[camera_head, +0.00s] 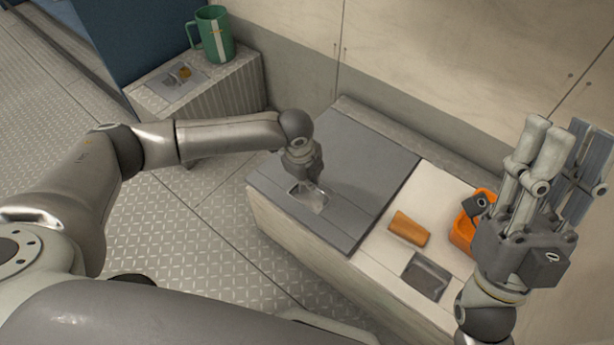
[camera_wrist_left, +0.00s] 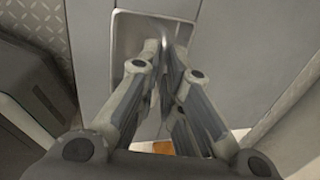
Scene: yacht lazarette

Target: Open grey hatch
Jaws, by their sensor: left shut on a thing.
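The grey hatch (camera_head: 355,150) is a flat panel on top of a low pale locker, and it looks flat and shut. A recessed handle (camera_head: 308,197) sits near its front edge; the pale recess and a metal bar also show in the left wrist view (camera_wrist_left: 165,38). My left gripper (camera_head: 312,185) points down into the recess. Its fingers are shut on the handle bar, and they partly hide it. My right gripper (camera_head: 565,150) is raised at the right, pointing up, apart from the hatch. Its fingers look spread and empty.
Beside the hatch, the pale locker top (camera_head: 440,190) holds an orange block (camera_head: 409,229), a dark recessed plate (camera_head: 427,275) and an orange container (camera_head: 462,232) partly behind my right gripper. A green mug (camera_head: 214,35) stands on a box at the back left. The wall is close behind the locker.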

